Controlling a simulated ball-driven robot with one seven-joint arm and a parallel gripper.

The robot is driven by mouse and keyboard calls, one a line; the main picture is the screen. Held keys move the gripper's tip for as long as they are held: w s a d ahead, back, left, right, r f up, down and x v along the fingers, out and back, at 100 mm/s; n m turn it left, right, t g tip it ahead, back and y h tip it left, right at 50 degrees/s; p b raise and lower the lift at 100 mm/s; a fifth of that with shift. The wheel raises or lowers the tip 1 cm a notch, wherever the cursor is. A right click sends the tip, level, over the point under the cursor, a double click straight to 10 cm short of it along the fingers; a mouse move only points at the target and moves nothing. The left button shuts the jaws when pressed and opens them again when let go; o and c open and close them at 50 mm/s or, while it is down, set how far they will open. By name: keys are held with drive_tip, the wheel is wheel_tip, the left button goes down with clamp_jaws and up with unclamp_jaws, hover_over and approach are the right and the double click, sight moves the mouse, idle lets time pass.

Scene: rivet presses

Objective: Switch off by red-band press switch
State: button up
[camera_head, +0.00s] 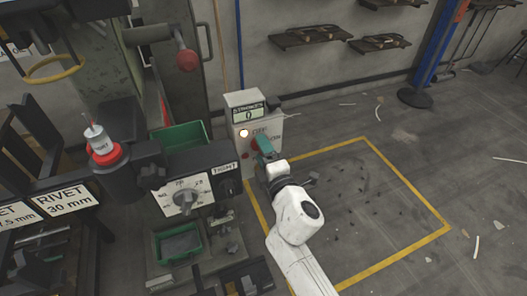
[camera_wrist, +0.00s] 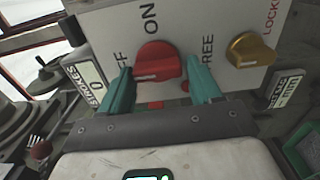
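A grey-white switch box (camera_head: 243,107) with a counter reading 0 stands beside the press, and a small lamp (camera_head: 244,133) on it glows. In the wrist view its panel (camera_wrist: 205,22) carries a red rotary switch (camera_wrist: 157,62) with labels that look like OFF and ON, and a gold knob (camera_wrist: 250,50) near LOCKED. The red switch's white mark points left, roughly towards OFF. My gripper (camera_wrist: 160,80) is open, its teal fingers on either side of the red switch, with small gaps seeming to show. In the head view my gripper (camera_head: 261,149) covers most of the switch.
A red-balled lever (camera_head: 186,60) hangs above.

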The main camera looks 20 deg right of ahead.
drive_tip(key=shift+o, duration=1.4)
drive_tip(key=s, duration=1)
drive_tip(key=shift+s, duration=0.4)
